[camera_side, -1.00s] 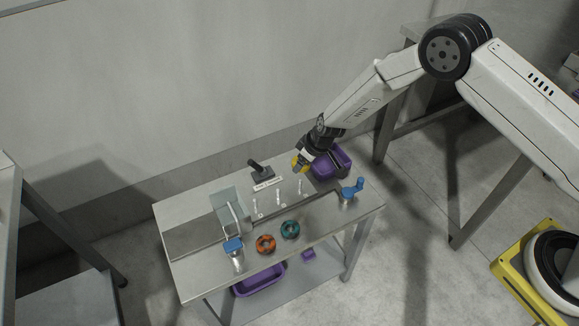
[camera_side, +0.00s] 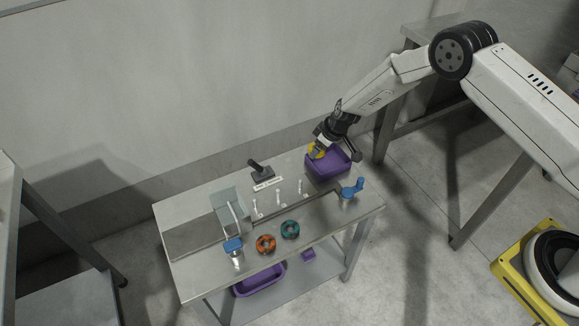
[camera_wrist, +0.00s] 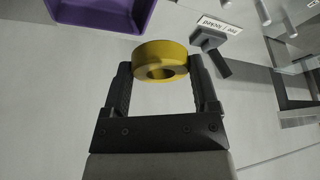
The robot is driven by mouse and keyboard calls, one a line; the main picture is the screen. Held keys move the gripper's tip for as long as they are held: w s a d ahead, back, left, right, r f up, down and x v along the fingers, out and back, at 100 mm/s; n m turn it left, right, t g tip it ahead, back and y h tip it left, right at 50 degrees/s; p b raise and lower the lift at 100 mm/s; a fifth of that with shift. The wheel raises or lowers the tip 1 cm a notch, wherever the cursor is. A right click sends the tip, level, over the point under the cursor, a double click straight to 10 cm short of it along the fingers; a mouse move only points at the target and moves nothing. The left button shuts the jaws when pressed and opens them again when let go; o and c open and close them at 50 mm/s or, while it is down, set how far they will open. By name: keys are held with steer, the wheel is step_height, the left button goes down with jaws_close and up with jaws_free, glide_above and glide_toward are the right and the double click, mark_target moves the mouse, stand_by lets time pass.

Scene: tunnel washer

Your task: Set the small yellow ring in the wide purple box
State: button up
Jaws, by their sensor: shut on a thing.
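The small yellow ring (camera_side: 315,152) is held between the two fingers of my gripper (camera_side: 320,148), and it also shows in the wrist view (camera_wrist: 150,52), its hole facing the camera. A purple box (camera_side: 334,171) stands on the table at the back right, open at the top. In the side view the ring overlaps the box's back left rim; its height above the box is hard to tell. In the wrist view part of the box (camera_wrist: 118,22) shows at the upper left, apart from the ring.
An orange ring (camera_side: 265,244) and a teal ring (camera_side: 290,229) lie near the table's front. A blue-handled valve (camera_side: 350,189) stands right of the box. A black lever (camera_side: 261,172) is at the back. Another purple bin (camera_side: 260,281) is on the lower shelf.

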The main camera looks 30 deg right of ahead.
steer(key=w+d, duration=0.1)
steer(key=d, duration=0.5)
steer(key=shift+w+f, duration=0.3)
steer(key=shift+f, duration=0.1)
steer(key=shift+f, duration=2.8)
steer(key=o, duration=1.2)
